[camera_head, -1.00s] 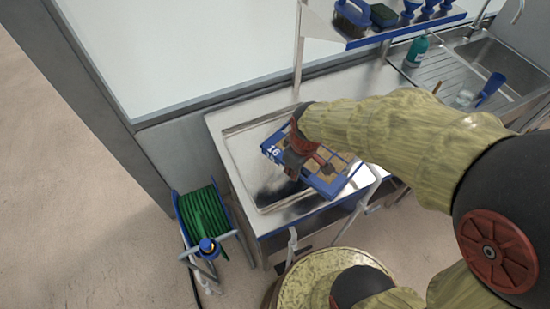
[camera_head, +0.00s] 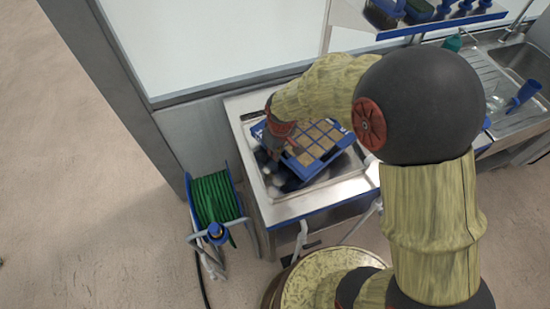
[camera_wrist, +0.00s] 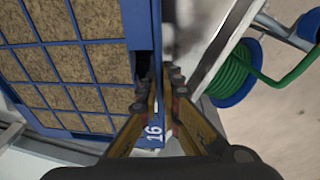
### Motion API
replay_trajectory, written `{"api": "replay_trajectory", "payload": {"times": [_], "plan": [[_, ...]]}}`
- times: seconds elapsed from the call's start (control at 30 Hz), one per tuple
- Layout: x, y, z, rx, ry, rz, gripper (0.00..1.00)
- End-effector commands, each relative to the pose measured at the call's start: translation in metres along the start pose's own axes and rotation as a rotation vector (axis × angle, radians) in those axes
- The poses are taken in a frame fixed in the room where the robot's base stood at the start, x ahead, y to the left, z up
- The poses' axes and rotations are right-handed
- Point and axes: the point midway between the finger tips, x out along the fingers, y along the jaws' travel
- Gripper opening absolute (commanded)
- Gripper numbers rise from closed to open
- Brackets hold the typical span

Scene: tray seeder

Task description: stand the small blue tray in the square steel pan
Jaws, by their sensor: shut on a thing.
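The small blue tray (camera_head: 318,145) has a grid of cells filled with brown material. In the wrist view the tray (camera_wrist: 75,43) fills the left side, with the number 16 on its near edge. My gripper (camera_wrist: 160,90) is shut on that edge. In the head view my gripper (camera_head: 276,148) is at the tray's left end. The tray is over the square steel pan (camera_head: 346,172), which is set in the steel bench. The tray covers much of the pan, and I cannot tell whether it touches the pan's floor.
A green hose reel (camera_head: 213,197) stands on the floor left of the bench. A shelf (camera_head: 440,22) with blue items is above the back of the bench.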

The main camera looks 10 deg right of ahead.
Motion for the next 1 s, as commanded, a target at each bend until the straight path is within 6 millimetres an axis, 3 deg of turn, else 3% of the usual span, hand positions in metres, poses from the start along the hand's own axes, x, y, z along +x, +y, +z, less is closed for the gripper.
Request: {"api": "replay_trajectory", "payload": {"times": [0.33,0.53,0.57,0.87,1.0], "plan": [[0.038,-0.003,-0.002,-0.001,0.001,0.001,0.0],[0.038,-0.003,-0.002,-0.001,0.002,0.001,0.0],[0.039,-0.003,-0.001,0.0,-0.001,0.0,0.06],[0.039,-0.003,0.0,0.0,-0.001,0.0,0.23],[0.039,-0.003,0.0,0.0,-0.001,0.0,0.24]]}}
